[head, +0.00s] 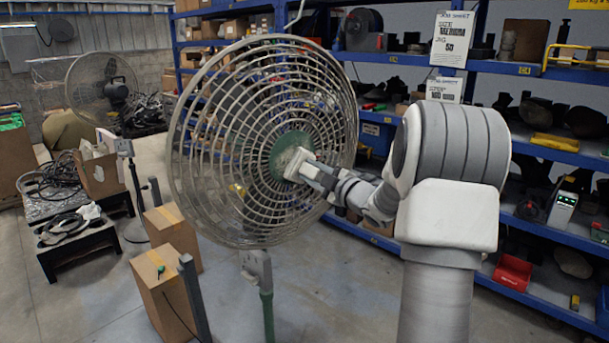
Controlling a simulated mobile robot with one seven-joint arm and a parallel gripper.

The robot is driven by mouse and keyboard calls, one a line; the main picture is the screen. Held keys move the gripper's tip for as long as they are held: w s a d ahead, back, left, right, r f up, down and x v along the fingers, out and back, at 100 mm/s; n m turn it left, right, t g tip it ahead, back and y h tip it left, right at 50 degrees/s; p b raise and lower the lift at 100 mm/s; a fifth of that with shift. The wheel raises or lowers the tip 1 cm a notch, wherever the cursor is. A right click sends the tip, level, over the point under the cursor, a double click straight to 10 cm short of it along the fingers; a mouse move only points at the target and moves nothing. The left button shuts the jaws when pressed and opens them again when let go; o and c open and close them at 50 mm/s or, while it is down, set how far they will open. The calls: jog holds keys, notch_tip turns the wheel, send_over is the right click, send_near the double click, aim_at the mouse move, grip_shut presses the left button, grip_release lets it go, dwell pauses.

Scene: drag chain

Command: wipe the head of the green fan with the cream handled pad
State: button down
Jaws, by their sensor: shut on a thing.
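The green fan (262,45) stands upright in the middle of the head view, with a round wire cage, a green hub and a green pole below. My gripper (312,174) is at the front of the fan's head, near the centre of the cage. It is shut on the cream handled pad (295,164), which lies over the right part of the hub. The pad appears to be against the cage, but actual contact is too small to tell. The pad's handle is mostly hidden by my gripper.
A second fan (92,72) stands back left. Cardboard boxes (163,290) stand on the floor left of the green fan's pole. Low black tables (82,250) with cables are at the far left. Blue shelves (410,62) full of parts run behind and along the right.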

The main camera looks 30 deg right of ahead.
jog(key=shift+d+r+p, duration=0.7)
jog(key=shift+d+r, duration=0.35)
jog(key=shift+d, duration=1.3)
jog(key=shift+a+b, duration=1.85)
jog(key=shift+a, duration=0.95)
jog(key=a+b, duration=0.1)
jog(key=a, duration=0.2)
jog(key=s+a+b, duration=0.1)
jog(key=a+b, duration=0.1)
jog(key=a, duration=0.1)
jog(key=shift+s+a+r, duration=0.1)
jog(key=shift+s+a, duration=0.05)
jog(key=w+d+r+p, duration=0.2)
jog(key=d+p, duration=0.2)
jog(key=d, duration=0.8)
jog(key=shift+w, duration=0.1)
